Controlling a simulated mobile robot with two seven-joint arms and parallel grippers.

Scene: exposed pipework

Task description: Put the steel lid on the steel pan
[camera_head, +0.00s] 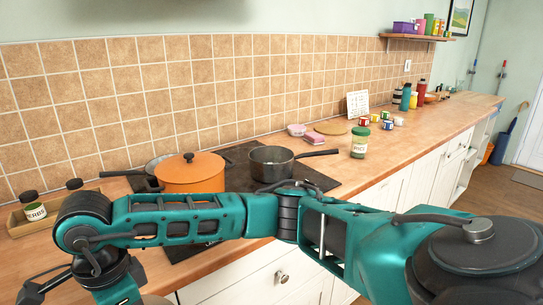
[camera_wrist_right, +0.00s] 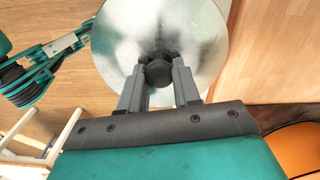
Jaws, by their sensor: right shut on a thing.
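The steel lid (camera_wrist_right: 205,35) is a shiny round disc with a dark knob (camera_wrist_right: 158,72). My right gripper (camera_wrist_right: 160,78) is shut on the knob and holds the lid, seen from the knob side, in the right wrist view. A grey metal pan (camera_head: 270,163) with a long dark handle stands uncovered on the hob, right of the orange pot. A second grey pan (camera_head: 152,166) is partly hidden behind that pot, its handle pointing left. I cannot tell which is the steel pan. My left gripper is in neither view.
A lidded orange pot (camera_head: 190,176) stands on the dark hob (camera_head: 318,178) between the pans. A green-lidded jar (camera_head: 360,143) stands to the right. A spice box (camera_head: 40,219) is at the left. My arm crosses in front of the counter.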

